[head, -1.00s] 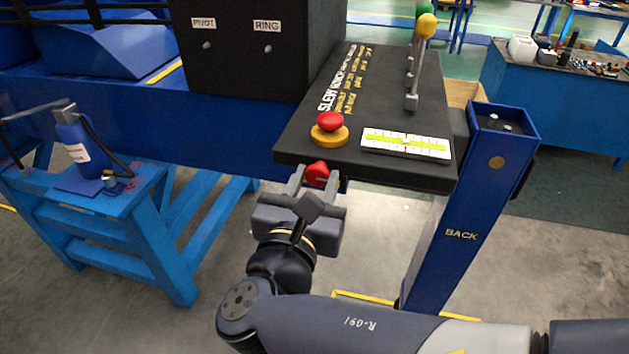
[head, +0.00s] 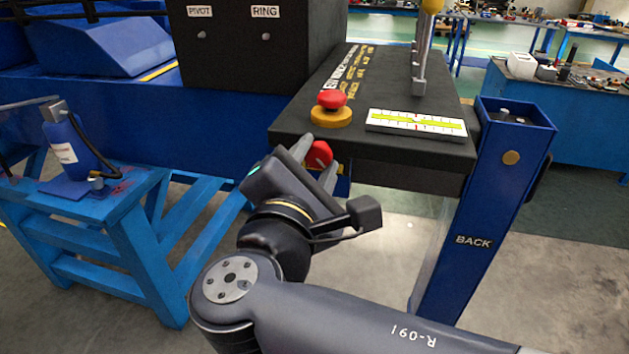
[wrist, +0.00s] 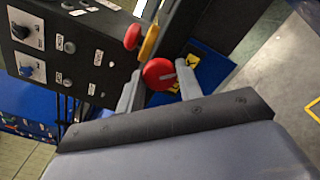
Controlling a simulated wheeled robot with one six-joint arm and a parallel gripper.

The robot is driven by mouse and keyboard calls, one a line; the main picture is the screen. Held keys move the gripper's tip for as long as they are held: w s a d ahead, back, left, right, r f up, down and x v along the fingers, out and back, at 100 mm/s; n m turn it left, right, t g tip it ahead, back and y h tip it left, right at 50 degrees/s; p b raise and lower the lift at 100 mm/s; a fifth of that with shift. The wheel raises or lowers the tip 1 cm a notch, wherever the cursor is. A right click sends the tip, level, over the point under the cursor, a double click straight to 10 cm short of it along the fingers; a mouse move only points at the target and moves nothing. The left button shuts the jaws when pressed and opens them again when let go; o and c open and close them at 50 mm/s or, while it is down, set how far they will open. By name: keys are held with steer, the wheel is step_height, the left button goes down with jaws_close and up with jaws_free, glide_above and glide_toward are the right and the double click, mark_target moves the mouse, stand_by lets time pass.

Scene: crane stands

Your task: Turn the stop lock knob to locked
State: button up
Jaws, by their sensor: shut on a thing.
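The red stop lock knob (head: 319,154) sits under the near edge of the black console, below the mushroom button. In the wrist view the knob (wrist: 158,73) is a round red disc with a short pale mark. My gripper (head: 316,161) is shut on the knob, one finger on each side. In the wrist view my gripper (wrist: 160,84) has its two grey fingers flanking the knob. The gripper is rolled over to one side in the head view. Any lettering for the knob's positions cannot be read.
A red mushroom button (head: 331,100) on a yellow base stands on the console (head: 385,165) just above the knob. A blue post (head: 485,200) stands right; a blue bench (head: 90,205) stands left.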

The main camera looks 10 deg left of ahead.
steer(key=m+b, duration=0.6)
steer(key=shift+f+b, duration=0.25)
steer(key=shift+b, duration=0.15)
steer(key=shift+r+m+b, duration=0.15)
steer(key=shift+m+b, duration=0.95)
steer(key=shift+m, duration=0.2)
steer(key=o, duration=1)
steer(key=shift+r, duration=0.1)
steer(key=shift+s, duration=0.15)
steer(key=shift+s+a+p, duration=0.2)
steer(key=shift+s, duration=2.45)
steer(key=shift+s+a+p, duration=0.15)
steer(key=shift+s+a, duration=0.05)
steer(key=shift+s, duration=2.4)
